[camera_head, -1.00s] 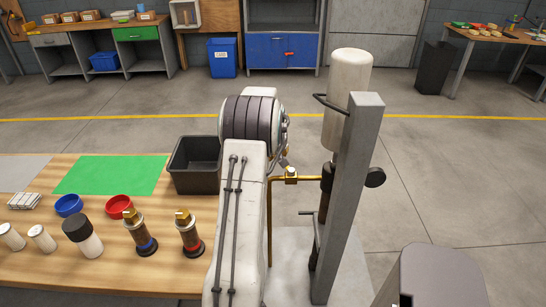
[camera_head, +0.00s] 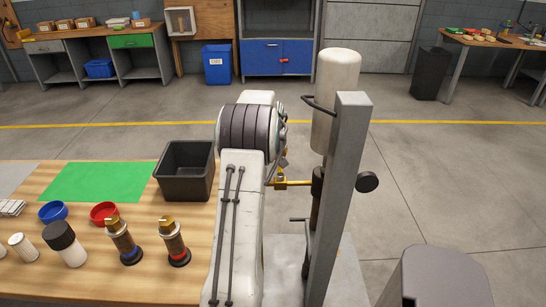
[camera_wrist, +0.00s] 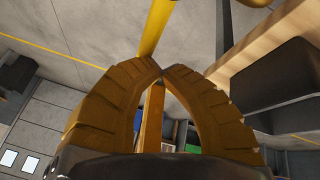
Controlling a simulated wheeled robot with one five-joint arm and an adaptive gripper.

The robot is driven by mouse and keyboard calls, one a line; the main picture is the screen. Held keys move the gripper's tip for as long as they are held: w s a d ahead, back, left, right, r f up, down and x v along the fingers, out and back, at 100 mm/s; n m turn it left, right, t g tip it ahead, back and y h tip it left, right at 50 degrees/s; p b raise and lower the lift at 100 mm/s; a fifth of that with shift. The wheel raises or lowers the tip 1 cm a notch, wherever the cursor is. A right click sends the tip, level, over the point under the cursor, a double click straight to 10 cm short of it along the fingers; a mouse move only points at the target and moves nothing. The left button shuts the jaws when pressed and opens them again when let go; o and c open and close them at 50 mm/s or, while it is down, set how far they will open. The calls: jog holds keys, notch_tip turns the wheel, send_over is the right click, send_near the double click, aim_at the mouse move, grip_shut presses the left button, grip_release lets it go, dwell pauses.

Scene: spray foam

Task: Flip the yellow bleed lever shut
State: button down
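The white spray foam cylinder (camera_head: 336,95) stands upright at the grey post (camera_head: 350,150) in the head view. A yellow brass pipe (camera_head: 295,184) runs sideways from the post's fitting towards my arm. My gripper (camera_wrist: 161,74) is at the pipe's left end, mostly hidden behind my arm in the head view. In the wrist view its fingertips meet. A yellow bar (camera_wrist: 157,25) shows above the tips, and yellow also shows in the gap below them. I cannot tell which part is the bleed lever, or whether the fingers touch it.
A black bin (camera_head: 186,172), green mat (camera_head: 95,181), blue bowl (camera_head: 54,212), red bowl (camera_head: 104,213) and several bottles and nozzles stand on the wooden table (camera_head: 190,215) at left. A dark knob (camera_head: 367,182) sticks out right of the post.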

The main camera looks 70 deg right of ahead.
jog(key=shift+a, duration=0.15)
dwell(0.5)
jog(key=shift+w+a+b, duration=0.15)
jog(key=shift+a+b, duration=0.45)
jog(key=shift+b, duration=0.25)
jog(key=v, duration=1.2)
